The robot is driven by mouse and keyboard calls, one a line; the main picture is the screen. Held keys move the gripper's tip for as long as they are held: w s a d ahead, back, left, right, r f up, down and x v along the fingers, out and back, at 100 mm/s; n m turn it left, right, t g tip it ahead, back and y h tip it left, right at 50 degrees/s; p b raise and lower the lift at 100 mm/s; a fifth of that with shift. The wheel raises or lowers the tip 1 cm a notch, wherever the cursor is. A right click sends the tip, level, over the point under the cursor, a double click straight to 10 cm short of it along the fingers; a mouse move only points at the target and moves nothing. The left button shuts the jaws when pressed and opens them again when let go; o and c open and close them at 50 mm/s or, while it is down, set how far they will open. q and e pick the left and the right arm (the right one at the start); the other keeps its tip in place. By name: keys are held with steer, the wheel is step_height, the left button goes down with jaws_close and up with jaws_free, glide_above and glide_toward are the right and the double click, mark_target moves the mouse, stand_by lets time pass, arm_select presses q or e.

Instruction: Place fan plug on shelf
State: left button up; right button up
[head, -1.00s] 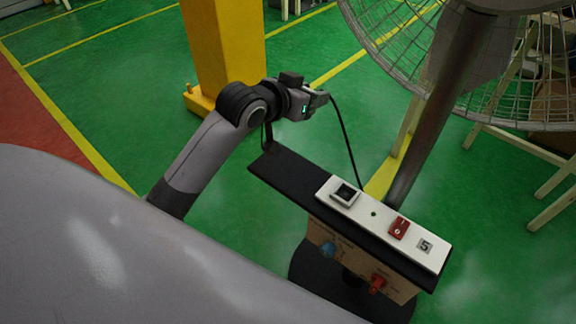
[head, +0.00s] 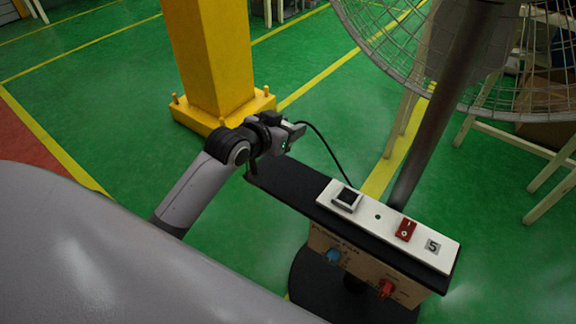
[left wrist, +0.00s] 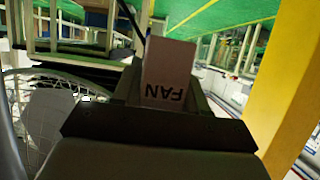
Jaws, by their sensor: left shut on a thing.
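My left gripper (head: 294,134) is shut on the fan plug, just above and beyond the left end of the black shelf (head: 278,183). The plug is too small to make out in the head view. In the left wrist view the fan plug (left wrist: 168,72) is a pale block marked FAN, upside down, between the jaws. A black cable (head: 330,153) runs from the gripper down behind the white socket strip (head: 376,218) on the shelf. The left part of the shelf is bare. My right gripper is not in view.
The strip carries a dark socket (head: 347,199), a red switch (head: 405,230) and a label 5. A panel with blue and red knobs (head: 333,255) is below. The fan's pole (head: 440,110) and cage (head: 400,50) rise behind. A yellow column (head: 212,60) stands behind my arm.

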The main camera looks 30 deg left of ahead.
arm_select(q)
step_height(320, 180, down, 5)
steer(key=shift+r+b, duration=0.1)
steer(key=shift+b, duration=0.4)
step_height(320, 180, down, 2)
steer(key=shift+b, duration=0.3)
step_height(320, 180, down, 4)
steer(key=shift+r+b, duration=0.2)
steer(key=shift+b, duration=0.45)
steer(key=shift+f, duration=0.25)
steer(key=shift+r, duration=0.1)
steer(key=shift+f, duration=0.2)
steer(key=o, duration=1.1)
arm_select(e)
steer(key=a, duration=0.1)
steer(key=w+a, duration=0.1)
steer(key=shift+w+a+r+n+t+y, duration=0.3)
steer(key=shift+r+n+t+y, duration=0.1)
arm_select(q)
steer(key=shift+r, duration=0.1)
